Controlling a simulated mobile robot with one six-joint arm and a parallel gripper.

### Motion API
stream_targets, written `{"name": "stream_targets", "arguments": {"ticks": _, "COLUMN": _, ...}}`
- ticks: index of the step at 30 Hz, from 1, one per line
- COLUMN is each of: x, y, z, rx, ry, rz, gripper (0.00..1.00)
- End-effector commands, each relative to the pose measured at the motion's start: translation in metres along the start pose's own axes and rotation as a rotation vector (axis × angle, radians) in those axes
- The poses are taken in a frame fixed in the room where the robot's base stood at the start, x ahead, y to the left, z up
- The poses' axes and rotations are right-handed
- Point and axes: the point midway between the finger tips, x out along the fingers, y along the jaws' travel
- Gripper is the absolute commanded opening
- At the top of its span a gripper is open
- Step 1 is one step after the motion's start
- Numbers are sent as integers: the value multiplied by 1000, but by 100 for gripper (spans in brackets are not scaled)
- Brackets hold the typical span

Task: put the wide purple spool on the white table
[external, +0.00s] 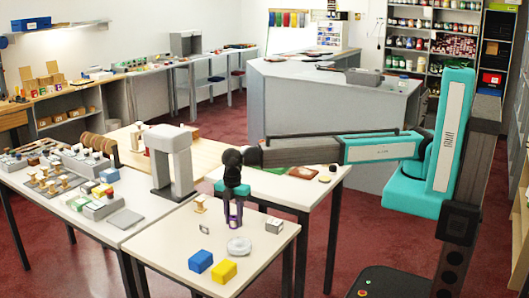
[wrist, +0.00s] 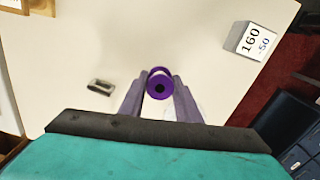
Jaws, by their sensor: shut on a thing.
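The purple spool (wrist: 159,84) is between my gripper's fingertips in the wrist view, its round end with a dark centre hole facing the camera. My gripper (wrist: 160,88) is shut on it. In the external view, my gripper (external: 233,218) points down over the back part of the white table (external: 180,245), and the spool is too small to make out clearly between the fingers. I cannot tell whether the spool touches the table top.
A clear round dish (external: 239,246), a blue block (external: 200,261) and a yellow block (external: 223,271) are on the table's front part. A small metal piece (wrist: 101,87) lies left of my gripper. A grey arch (external: 171,160) stands behind.

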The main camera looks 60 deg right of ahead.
Motion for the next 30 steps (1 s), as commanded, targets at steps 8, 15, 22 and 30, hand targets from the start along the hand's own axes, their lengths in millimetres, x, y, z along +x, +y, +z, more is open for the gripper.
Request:
{"name": "stream_targets", "arguments": {"ticks": 8, "x": 25, "y": 0, "z": 0, "rx": 0, "ry": -1, "rz": -1, "gripper": 9}}
{"name": "stream_targets", "arguments": {"ticks": 15, "x": 28, "y": 0, "z": 0, "rx": 0, "ry": 0, "rz": 0, "gripper": 9}}
{"name": "stream_targets", "arguments": {"ticks": 22, "x": 31, "y": 0, "z": 0, "rx": 0, "ry": 0, "rz": 0, "gripper": 9}}
{"name": "stream_targets", "arguments": {"ticks": 30, "x": 31, "y": 0, "z": 0, "rx": 0, "ry": 0, "rz": 0, "gripper": 49}}
